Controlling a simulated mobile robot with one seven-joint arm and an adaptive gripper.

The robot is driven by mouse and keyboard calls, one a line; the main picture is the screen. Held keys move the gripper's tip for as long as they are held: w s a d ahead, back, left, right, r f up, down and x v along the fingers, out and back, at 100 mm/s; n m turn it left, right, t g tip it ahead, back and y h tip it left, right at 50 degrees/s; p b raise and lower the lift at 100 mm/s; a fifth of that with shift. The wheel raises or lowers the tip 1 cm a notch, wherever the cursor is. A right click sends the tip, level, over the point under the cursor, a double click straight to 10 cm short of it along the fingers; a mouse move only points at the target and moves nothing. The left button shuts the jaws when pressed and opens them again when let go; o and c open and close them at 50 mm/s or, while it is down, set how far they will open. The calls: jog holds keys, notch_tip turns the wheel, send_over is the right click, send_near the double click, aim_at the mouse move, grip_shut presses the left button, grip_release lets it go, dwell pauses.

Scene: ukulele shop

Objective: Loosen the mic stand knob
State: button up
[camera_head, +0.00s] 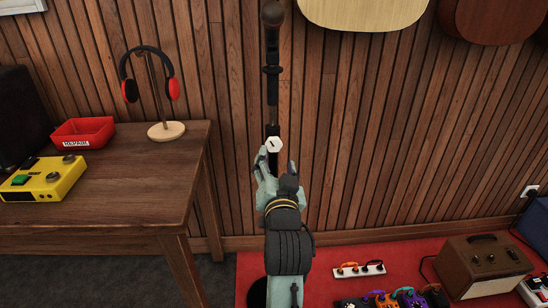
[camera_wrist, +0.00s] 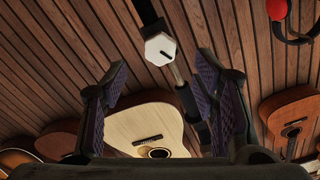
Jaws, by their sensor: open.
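The mic stand knob (camera_head: 274,144) is a white hexagonal piece with a dark line on its face. It sits on the black mic stand (camera_head: 272,95), which stands upright against the wood wall with a microphone (camera_head: 272,13) at its top. My gripper (camera_head: 276,162) is open just below the knob in the head view. In the wrist view the knob (camera_wrist: 160,49) shows beyond and between the two open fingers (camera_wrist: 160,90), apart from both. The lower part of the stand is mostly hidden behind my arm.
A wooden table (camera_head: 130,200) at left holds headphones on a stand (camera_head: 160,90), a red tray (camera_head: 83,133) and a yellow box (camera_head: 42,178). Guitars (camera_head: 362,12) hang on the wall. A brown amplifier (camera_head: 482,265) and several pedals (camera_head: 385,299) stand on the red carpet at right.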

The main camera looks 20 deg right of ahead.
aim_at(274, 146)
jog(key=p+x, duration=0.2)
jog(key=x, duration=0.5)
jog(key=shift+w+p, duration=0.15)
jog(key=shift+p, duration=0.25)
jog(key=shift+w+d, duration=0.15)
jog(key=shift+w, duration=0.3)
jog(key=c, duration=1.2)
jog(key=shift+o, duration=0.2)
jog(key=shift+n, duration=0.4)
jog(key=n+b, duration=0.1)
jog(key=n, duration=0.2)
jog(key=shift+n, duration=0.3)
jog(key=shift+n+b, duration=0.4)
jog(key=shift+n, duration=1.9)
